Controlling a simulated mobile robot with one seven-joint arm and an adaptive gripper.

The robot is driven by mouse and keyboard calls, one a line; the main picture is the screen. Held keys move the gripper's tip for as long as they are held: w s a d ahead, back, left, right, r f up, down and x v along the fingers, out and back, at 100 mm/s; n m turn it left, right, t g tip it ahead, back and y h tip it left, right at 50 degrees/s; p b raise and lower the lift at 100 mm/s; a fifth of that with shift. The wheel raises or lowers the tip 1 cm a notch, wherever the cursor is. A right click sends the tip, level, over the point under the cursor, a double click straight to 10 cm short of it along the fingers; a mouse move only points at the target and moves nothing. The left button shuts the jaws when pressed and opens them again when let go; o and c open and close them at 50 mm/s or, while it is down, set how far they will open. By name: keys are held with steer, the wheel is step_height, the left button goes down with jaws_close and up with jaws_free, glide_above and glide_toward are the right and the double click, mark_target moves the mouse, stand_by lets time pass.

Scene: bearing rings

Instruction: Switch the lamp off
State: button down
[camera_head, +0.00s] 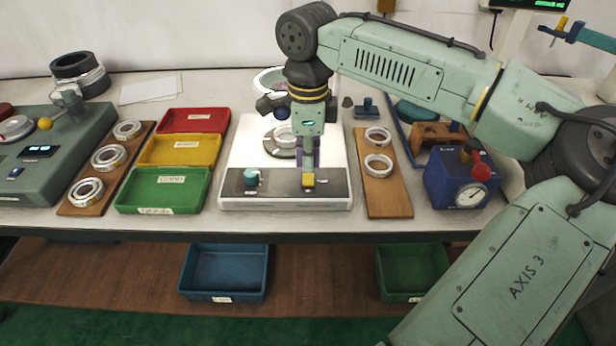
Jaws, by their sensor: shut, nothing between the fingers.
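The lamp unit (235,150) is a bright white plate at the middle of the bench, with a dark front panel (275,188). A teal knob (251,177) sits on the panel's left part. Behind my wrist a round rim (262,80) glows white, so the lamp looks lit. My gripper (308,182) points down over the right half of the front panel, right of the knob. Its fingers are shut and empty. Yellow shows at the fingertips; I cannot tell whether they touch the panel. My gripper hides the panel behind it and my wrist hides part of the glowing rim.
Red, yellow and green trays (165,190) and a ring board (108,165) stand left. Right are another ring board (388,190) and a blue gauge box (455,185). My arm reaches across the right side. Bench front edge is close to the panel.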

mark_target(308, 176)
steer(key=shift+f, duration=0.5)
steer(key=shift+r, duration=0.1)
step_height(308, 176, up, 7)
steer(key=p, duration=0.5)
steer(key=shift+p, duration=0.35)
steer(key=shift+s, duration=0.1)
stand_by(0.5)
